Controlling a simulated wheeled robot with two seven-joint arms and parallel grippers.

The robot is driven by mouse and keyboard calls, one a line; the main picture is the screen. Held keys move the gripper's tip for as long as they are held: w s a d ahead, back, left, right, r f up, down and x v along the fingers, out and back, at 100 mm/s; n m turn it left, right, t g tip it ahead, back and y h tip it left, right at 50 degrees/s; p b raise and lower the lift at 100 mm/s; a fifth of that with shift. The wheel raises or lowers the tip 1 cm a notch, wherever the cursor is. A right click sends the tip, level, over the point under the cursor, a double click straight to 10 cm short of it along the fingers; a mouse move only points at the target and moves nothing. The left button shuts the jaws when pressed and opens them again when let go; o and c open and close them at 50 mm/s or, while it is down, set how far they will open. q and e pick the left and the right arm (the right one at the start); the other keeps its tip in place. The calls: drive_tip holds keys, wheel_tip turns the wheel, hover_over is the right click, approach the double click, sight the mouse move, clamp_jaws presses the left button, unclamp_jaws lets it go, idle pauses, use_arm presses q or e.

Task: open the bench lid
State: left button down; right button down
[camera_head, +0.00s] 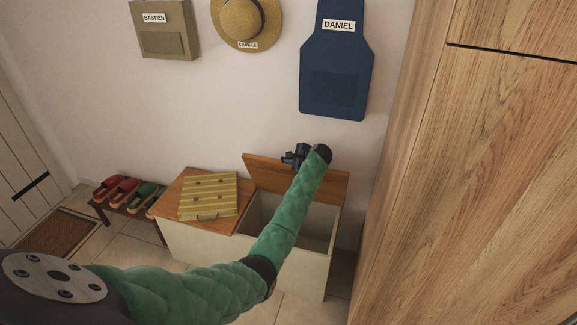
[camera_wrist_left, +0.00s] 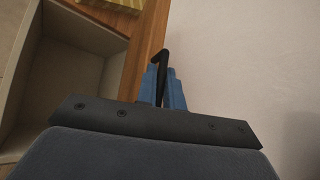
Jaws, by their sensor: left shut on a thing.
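The wooden bench lid (camera_head: 332,187) stands raised at the back of the pale bench (camera_head: 193,241), on its right half. The open compartment (camera_head: 287,213) shows below it, partly behind my arm. My left gripper (camera_head: 295,156) is at the lid's upper edge, shut on a dark handle (camera_wrist_left: 163,62) that shows between its blue fingers in the left wrist view. In that view the lid (camera_wrist_left: 143,52) runs as a brown strip beside the compartment (camera_wrist_left: 62,80). My right gripper is not in view.
A shoe rack (camera_head: 112,212) stands at left. A tall wooden cabinet (camera_head: 480,190) closes off the right. A blue apron (camera_head: 338,70), a hat (camera_head: 246,22) and a bag (camera_head: 163,30) hang on the wall.

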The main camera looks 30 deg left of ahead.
use_arm(q)
drive_tip(key=shift+w+a+r, duration=0.15)
drive_tip(key=shift+w+r, duration=0.2)
drive_tip(key=shift+w, duration=0.55)
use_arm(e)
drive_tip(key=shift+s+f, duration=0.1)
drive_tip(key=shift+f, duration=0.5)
use_arm(q)
drive_tip(key=c, duration=1.5)
unclamp_jaws()
drive_tip(key=shift+c, duration=0.2)
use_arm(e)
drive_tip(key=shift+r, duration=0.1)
